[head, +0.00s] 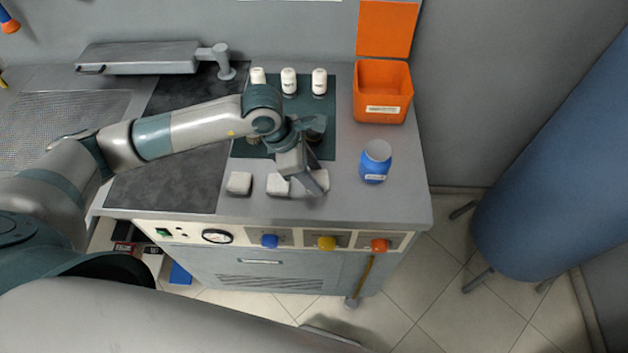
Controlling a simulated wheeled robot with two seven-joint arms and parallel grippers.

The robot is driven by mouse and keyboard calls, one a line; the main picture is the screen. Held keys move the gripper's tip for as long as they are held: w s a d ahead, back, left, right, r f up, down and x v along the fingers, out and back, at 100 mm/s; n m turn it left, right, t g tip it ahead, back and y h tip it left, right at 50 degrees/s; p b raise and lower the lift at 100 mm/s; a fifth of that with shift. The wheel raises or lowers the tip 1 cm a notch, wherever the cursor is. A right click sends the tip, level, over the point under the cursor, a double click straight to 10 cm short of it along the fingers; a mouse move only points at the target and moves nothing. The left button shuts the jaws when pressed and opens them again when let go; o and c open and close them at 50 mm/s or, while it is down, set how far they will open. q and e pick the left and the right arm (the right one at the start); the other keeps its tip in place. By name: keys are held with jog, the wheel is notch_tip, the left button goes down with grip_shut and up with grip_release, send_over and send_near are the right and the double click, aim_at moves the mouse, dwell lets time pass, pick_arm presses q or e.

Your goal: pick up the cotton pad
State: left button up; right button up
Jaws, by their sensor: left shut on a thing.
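Three white cotton pads lie in a row near the front edge of the grey counter: the left pad (239,183), the middle pad (278,185) and the right pad (323,178). My left gripper (313,183) reaches down over the right end of the row and is shut on a pad, which looks to be the right one. Its fingers hide part of that pad. I cannot tell whether the pad is clear of the counter. My right gripper is not in view.
White-capped bottles (288,82) stand on a dark green mat (329,140) behind the row. A blue jar (376,160) and an open orange bin (382,108) stand to the right. A hinged metal press (140,57) is at the back left.

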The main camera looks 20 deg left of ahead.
pick_arm(q)
jog(key=shift+w+r+b, duration=0.1)
jog(key=shift+r+b, duration=0.35)
jog(key=shift+r, duration=0.2)
jog(key=s+d+r+b, duration=0.4)
jog(key=d+r, duration=0.3)
jog(key=d, duration=0.3)
jog(key=shift+s+d+r+b, duration=0.2)
jog(key=shift+s+b, duration=0.1)
jog(key=shift+s, duration=0.45)
